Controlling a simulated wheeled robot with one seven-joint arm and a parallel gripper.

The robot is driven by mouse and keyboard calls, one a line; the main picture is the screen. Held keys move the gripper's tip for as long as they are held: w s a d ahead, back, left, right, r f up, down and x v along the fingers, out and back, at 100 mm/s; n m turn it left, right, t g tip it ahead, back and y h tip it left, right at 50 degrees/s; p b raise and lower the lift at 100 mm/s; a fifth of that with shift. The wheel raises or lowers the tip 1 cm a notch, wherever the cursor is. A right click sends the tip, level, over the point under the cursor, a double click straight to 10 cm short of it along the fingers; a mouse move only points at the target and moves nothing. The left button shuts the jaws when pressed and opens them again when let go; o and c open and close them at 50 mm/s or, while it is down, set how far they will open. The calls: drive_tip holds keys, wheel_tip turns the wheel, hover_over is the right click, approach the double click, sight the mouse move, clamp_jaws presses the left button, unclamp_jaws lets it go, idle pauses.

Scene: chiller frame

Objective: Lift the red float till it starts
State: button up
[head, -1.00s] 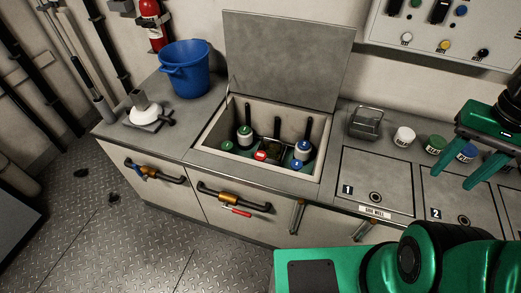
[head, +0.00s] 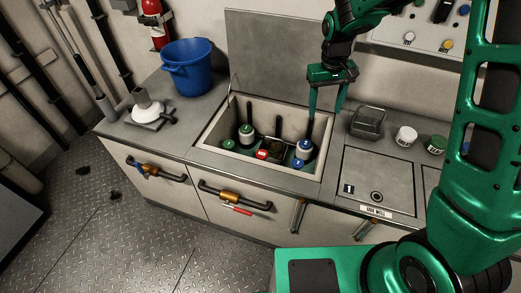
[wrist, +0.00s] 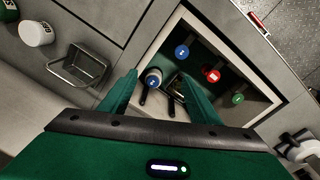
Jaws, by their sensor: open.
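A red float (head: 262,154), a small red disc with a white mark, sits low in the open well (head: 213,123) in the counter. In the wrist view the red float (wrist: 212,76) lies to the right of my fingers, between blue and green discs. My gripper (head: 327,100) is open and empty above the well's right rear edge, fingers pointing down, apart from the float. In the wrist view my gripper (wrist: 157,80) has its fingers spread over the well's edge. The float's underside is hidden.
The raised lid (head: 270,55) stands behind.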

drive_tip(key=w+a+f+n, duration=0.25)
drive_tip(key=a+f, duration=0.35)
drive_tip(key=a, duration=0.3)
approach(262, 153)
drive_tip(key=shift+n+y, duration=0.4)
drive_tip(key=shift+n, duration=0.05)
drive_tip(key=f, duration=0.7)
drive_tip(key=shift+w+d+f, duration=0.1)
drive_tip(key=shift+d+f, duration=0.25)
drive_tip(key=shift+c, duration=0.6)
